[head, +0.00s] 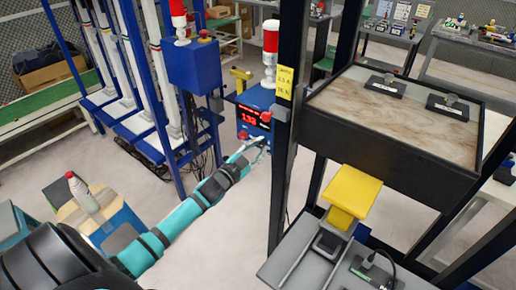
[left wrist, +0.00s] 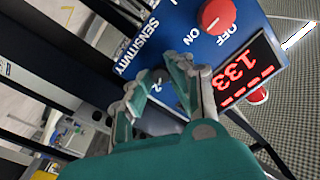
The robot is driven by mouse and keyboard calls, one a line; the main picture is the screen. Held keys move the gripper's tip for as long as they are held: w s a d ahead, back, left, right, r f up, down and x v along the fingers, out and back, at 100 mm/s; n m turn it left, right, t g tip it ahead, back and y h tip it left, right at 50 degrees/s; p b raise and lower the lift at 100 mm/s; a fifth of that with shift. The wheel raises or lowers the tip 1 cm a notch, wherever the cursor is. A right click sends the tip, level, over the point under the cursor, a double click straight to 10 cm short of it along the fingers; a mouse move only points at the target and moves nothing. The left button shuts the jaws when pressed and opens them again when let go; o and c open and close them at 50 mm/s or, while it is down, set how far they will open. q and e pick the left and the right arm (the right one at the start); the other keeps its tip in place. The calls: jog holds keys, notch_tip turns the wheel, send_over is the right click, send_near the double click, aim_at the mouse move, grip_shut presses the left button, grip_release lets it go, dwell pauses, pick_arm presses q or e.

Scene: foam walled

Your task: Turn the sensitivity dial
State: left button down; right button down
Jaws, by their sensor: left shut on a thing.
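The blue control box (head: 246,98) is mounted beside a dark post, with a red digital display (head: 253,115) on its face. In the left wrist view the box face (left wrist: 185,35) carries the label SENSITIVITY, a red ON/OFF knob (left wrist: 216,16) and the display (left wrist: 246,73). My left gripper (head: 260,146) reaches the lower part of the box. In the left wrist view its fingers (left wrist: 165,88) are closed in at the SENSITIVITY label, around the dial's place. The dial itself is mostly hidden by the fingers; a printed 2 shows between them. My right gripper is not in view.
A dark post (head: 287,130) stands just right of the box. A raised framed worktop (head: 400,110) and a yellow block (head: 350,192) are at the right. Blue uprights (head: 148,90) stand left. A bottle (head: 82,192) stands on a stool at lower left. Open floor lies between.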

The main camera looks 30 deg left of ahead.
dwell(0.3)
pick_arm(q)
jog(key=c, duration=1.2)
grip_release()
jog(key=shift+s, duration=0.1)
jog(key=s, duration=1.2)
jog(key=shift+a+f, duration=0.15)
jog(key=shift+a, duration=0.25)
jog(key=shift+w, duration=0.1)
